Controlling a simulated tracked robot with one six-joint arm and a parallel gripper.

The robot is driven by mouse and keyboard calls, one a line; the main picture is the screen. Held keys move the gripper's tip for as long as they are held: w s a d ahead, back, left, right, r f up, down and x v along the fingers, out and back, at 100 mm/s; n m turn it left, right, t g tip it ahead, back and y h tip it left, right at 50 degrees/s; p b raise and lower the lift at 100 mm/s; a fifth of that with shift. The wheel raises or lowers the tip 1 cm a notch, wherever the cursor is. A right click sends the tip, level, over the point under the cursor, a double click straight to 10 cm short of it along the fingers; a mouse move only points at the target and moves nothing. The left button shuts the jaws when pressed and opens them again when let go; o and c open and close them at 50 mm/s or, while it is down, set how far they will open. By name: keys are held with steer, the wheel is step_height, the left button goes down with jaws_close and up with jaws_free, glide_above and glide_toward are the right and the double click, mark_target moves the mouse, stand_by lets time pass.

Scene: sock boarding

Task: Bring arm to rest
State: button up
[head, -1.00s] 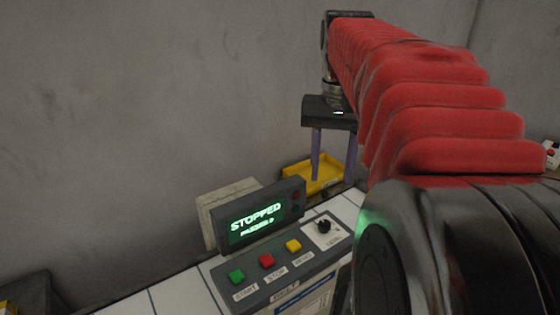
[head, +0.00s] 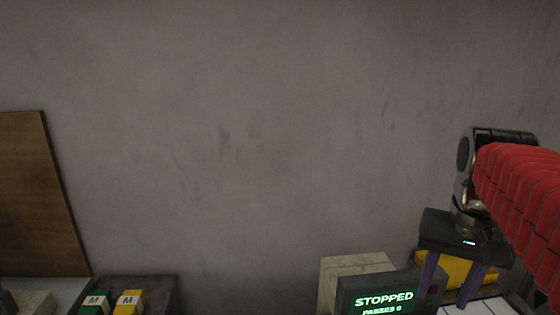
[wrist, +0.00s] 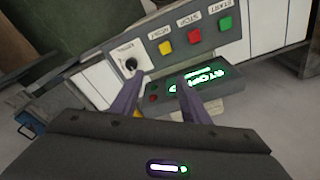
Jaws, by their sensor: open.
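My gripper (head: 447,284) is at the right of the head view, at the end of my red-sleeved arm. Its two purple fingers point down and stand apart with nothing between them. In the wrist view my gripper (wrist: 158,112) is also open and empty. Beyond its fingers is the control panel (wrist: 215,55) with red, green and yellow buttons and a black knob. The panel's display (head: 385,298) reads STOPPED in green at the bottom of the head view; a smaller line below is only partly legible.
A yellow tray (head: 452,268) lies behind my fingers. At the left are a brown board (head: 38,195) and a dark bin (head: 155,290) with green and yellow items marked M. A plain grey wall (head: 230,120) fills the back. The air left of my arm is clear.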

steer(key=a+f+n, duration=0.1)
steer(key=a, duration=0.2)
steer(key=s+a+f+n+t, duration=0.1)
steer(key=a+f, duration=0.1)
steer(key=a+f+n+t, duration=0.1)
steer(key=a, duration=0.2)
steer(key=shift+s+a+f, duration=0.3)
steer(key=shift+s, duration=0.1)
steer(key=s+a+f+n, duration=0.1)
steer(key=a+f, duration=0.1)
steer(key=s+a+f+n+t, duration=0.1)
steer(key=a, duration=0.1)
steer(key=s+a+f+n+t, duration=0.1)
steer(key=a+f, duration=0.1)
steer(key=shift+a+f+y, duration=0.2)
steer(key=shift+f+y, duration=0.1)
steer(key=shift+c, duration=0.3)
